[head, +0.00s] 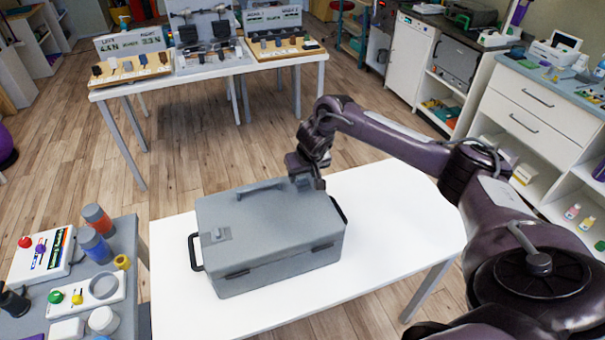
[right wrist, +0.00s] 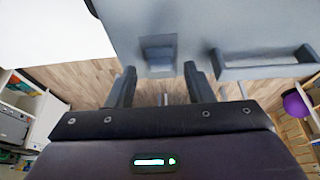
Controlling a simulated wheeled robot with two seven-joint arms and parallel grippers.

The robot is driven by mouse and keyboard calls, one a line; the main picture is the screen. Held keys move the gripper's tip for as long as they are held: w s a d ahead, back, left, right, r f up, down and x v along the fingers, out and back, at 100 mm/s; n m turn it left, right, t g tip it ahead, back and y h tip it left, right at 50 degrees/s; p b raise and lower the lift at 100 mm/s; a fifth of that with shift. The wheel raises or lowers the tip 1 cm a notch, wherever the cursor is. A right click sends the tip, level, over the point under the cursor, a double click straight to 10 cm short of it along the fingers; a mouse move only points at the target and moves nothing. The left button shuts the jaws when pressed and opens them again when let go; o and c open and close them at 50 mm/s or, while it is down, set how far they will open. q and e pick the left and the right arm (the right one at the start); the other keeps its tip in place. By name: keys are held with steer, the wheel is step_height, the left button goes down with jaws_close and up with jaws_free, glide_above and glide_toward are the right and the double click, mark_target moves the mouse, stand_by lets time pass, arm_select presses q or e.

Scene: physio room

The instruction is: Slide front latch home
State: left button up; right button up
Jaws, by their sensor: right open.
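A closed grey case (head: 275,225) stands on a white table, with a bar handle (head: 262,189) on its lid. A small raised latch plate (head: 217,235) sits near the lid's left edge. My right gripper (head: 308,184) is at the case's far right corner, pointing down. In the right wrist view, its two fingers (right wrist: 160,80) are apart and empty. Another grey latch piece (right wrist: 159,54) on the case lies just ahead of the gap between them; I cannot tell whether they touch it. In the head view the gripper largely hides that spot. My left gripper is not in view.
The white table (head: 400,215) is clear right of the case. A dark side handle (head: 194,252) sticks out at the case's left. A grey side table (head: 125,235) with bottles and switch boxes stands close at the left. Benches and cabinets stand farther back.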

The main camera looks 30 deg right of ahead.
steer(key=shift+w+f, duration=0.2)
steer(key=shift+f, duration=0.3)
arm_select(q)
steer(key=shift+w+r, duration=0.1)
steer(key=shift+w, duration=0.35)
arm_select(e)
jaws_close()
steer(key=shift+w, duration=0.15)
steer(key=shift+w+d, duration=0.2)
steer(key=shift+w, duration=0.45)
steer(key=shift+w+d, duration=0.15)
steer(key=shift+w, duration=0.5)
